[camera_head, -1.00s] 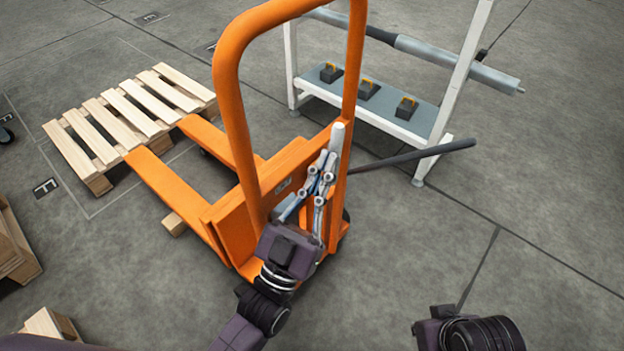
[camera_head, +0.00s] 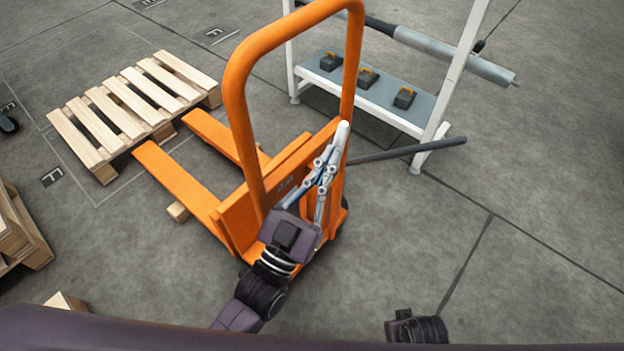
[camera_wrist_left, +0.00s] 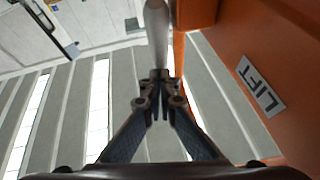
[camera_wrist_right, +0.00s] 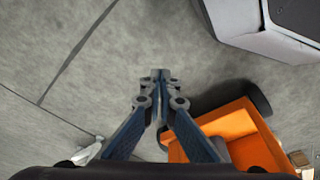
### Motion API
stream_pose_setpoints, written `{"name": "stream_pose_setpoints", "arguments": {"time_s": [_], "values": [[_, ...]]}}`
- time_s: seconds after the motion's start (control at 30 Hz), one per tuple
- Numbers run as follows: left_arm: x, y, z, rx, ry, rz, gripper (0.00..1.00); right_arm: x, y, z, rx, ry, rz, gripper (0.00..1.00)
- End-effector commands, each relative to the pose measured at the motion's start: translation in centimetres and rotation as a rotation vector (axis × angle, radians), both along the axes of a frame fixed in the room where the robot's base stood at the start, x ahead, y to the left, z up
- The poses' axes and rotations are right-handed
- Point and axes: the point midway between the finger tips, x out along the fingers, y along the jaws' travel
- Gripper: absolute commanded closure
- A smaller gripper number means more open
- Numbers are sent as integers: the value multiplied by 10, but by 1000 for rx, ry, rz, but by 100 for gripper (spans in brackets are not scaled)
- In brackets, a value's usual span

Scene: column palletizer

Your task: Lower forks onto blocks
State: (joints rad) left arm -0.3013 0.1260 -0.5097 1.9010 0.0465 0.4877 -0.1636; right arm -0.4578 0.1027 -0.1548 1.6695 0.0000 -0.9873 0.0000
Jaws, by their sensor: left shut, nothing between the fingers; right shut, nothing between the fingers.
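An orange fork lifter (camera_head: 297,176) stands in the middle of the head view, its two forks (camera_head: 172,179) pointing to the upper left. A small wooden block (camera_head: 178,211) shows on the floor beside the near fork. No other blocks are clearly visible. A pale lever (camera_head: 343,135) stands up from the lifter. My left gripper (camera_head: 331,160) is shut at this lever, with nothing between its fingers. In the left wrist view, the lever (camera_wrist_left: 157,32) rises just beyond the fingertips. My right gripper (camera_wrist_right: 160,76) is shut and empty, pointing at the floor beside the lifter.
A slatted wooden pallet (camera_head: 135,103) lies just beyond the fork tips. A white-framed rack (camera_head: 430,130) with a grey shelf stands at the upper right. More wooden pallets (camera_head: 24,235) are at the left edge. The floor at the right is clear.

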Motion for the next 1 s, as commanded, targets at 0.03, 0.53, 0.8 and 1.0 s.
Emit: {"name": "stream_pose_setpoints", "arguments": {"time_s": [0.03,0.53,0.8,1.0], "values": [[1,0,3,6,8,1,100,-5,-1,-6,-1,9,1,100],[7,-5,3,23,33,0,100,-46,-6,-63,-5,44,9,100],[9,-7,3,24,33,-1,100,-62,-9,-77,-6,55,12,100],[10,-8,3,23,32,-1,100,-68,-10,-82,-7,58,13,100]]}}
